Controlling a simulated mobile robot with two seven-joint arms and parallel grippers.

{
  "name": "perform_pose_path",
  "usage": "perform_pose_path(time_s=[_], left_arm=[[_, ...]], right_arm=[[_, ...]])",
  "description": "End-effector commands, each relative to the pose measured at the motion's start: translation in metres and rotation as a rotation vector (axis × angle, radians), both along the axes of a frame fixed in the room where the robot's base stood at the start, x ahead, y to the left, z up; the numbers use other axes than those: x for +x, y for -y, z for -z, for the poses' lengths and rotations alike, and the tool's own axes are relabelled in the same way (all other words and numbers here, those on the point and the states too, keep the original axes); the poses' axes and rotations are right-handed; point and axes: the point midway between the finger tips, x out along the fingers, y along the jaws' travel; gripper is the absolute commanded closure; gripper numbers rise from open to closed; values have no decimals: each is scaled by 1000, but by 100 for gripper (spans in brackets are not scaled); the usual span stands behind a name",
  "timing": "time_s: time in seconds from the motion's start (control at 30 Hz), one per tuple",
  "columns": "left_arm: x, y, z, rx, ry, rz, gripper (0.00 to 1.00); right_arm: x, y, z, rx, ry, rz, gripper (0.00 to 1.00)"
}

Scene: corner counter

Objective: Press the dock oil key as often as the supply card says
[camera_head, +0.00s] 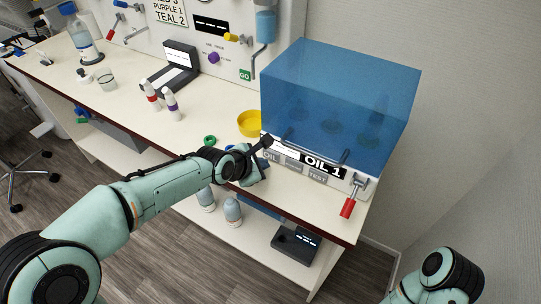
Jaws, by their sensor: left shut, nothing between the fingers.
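The dock is a blue see-through box (340,95) on the counter's right end, with a front strip of keys. The oil key (271,156), marked OIL, is at the strip's left end, partly hidden by my gripper. A black label (323,167) above the keys reads OIL 1.
A TEST key (318,177) and a red-handled lever (348,207) are on the dock front. A yellow bowl (249,123), a green ring (209,141) and two small bottles (171,104) stand left of the dock. A dark device (181,57) sits farther back.

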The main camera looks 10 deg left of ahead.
Motion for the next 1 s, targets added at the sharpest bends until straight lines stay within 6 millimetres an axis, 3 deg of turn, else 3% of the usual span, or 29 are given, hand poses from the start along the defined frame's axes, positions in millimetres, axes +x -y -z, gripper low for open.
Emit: perform_pose_path(time_s=[1.0], left_arm=[[8, 3, 0, 0, 0, 0, 100]], right_arm=[[1, 0, -5, 0, 1, 0, 100]])
